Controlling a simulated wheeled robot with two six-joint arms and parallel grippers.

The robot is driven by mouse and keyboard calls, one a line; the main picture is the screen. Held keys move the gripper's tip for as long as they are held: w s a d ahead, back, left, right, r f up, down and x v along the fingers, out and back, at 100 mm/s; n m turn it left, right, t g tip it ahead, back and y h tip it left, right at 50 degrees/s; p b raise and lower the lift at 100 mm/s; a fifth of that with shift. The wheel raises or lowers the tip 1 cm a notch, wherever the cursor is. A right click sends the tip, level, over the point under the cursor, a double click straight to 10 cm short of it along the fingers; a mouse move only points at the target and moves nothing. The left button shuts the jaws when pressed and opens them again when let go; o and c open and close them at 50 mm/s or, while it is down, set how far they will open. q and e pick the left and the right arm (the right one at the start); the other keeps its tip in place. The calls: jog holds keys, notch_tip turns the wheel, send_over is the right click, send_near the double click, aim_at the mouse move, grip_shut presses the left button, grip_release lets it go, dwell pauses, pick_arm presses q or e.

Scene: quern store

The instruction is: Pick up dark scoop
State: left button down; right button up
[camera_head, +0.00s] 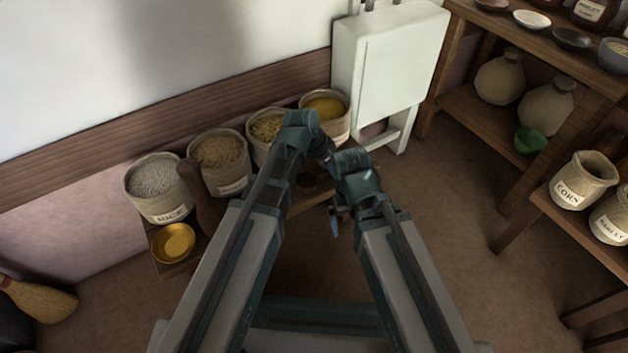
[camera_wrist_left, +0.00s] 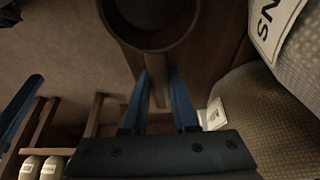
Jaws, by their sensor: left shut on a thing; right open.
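The dark scoop (camera_wrist_left: 152,38) shows in the left wrist view, with its round brown bowl at the top and its handle running down between my fingers. My left gripper (camera_wrist_left: 161,88) is shut on the handle. In the head view the left gripper is mostly hidden behind its own arm, near the row of sacks, and I cannot make out the scoop clearly there. My right gripper (camera_head: 336,221) is in the head view, below the left one, open and empty, its blue fingers partly hidden by its wrist.
A rice sack (camera_head: 158,188) and several other open sacks stand along the wall on a low wooden bench. A brass bowl (camera_head: 173,243) sits at the bench's left end. A pale cabinet (camera_head: 385,75) stands behind. Wooden shelves (camera_head: 470,85) with jars are at right. The floor between is clear.

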pick_arm(q)
jog(key=shift+r, duration=0.1)
dwell(0.3)
notch_tip(320, 180, up, 10)
jog(key=p, duration=1)
